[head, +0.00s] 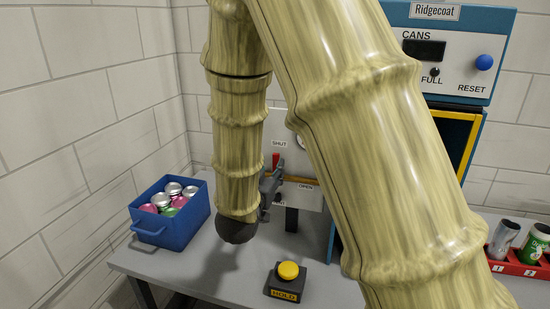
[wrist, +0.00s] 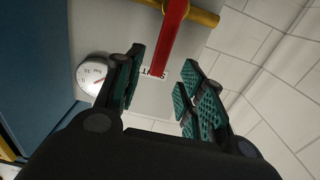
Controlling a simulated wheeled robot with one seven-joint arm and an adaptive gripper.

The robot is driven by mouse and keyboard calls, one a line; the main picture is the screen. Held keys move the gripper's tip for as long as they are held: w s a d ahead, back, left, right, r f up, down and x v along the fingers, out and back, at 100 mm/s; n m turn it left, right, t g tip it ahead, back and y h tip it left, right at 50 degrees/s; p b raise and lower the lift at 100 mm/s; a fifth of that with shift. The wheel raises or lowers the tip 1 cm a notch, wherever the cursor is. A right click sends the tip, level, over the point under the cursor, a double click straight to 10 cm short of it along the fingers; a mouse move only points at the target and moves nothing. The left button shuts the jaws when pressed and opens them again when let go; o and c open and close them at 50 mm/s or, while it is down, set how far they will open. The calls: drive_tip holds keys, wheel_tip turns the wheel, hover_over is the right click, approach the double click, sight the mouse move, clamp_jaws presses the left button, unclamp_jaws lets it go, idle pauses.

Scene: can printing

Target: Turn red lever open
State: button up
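The red lever (head: 276,160) stands upright just under the SHUT label (head: 279,143) on a pale panel (head: 310,193). The OPEN label (head: 306,187) is lower and to the right. In the wrist view the lever (wrist: 170,40) runs from a yellow pipe (wrist: 204,14) down to near the SHUT label. My gripper (wrist: 162,68) is open there, with a finger on each side of the lever's end and visible gaps. I cannot tell the depth between them.
A round gauge (wrist: 93,75) is on the panel. A blue bin (head: 172,229) of cans stands at left, and a yellow HOLD button (head: 288,270) at the front. A blue machine (head: 462,50) and a red can rack (head: 515,268) are at right.

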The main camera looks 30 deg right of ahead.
sight(276, 161)
drive_tip(key=p+x, duration=0.1)
drive_tip(key=x, duration=0.5)
drive_tip(key=shift+p, duration=0.35)
clamp_jaws()
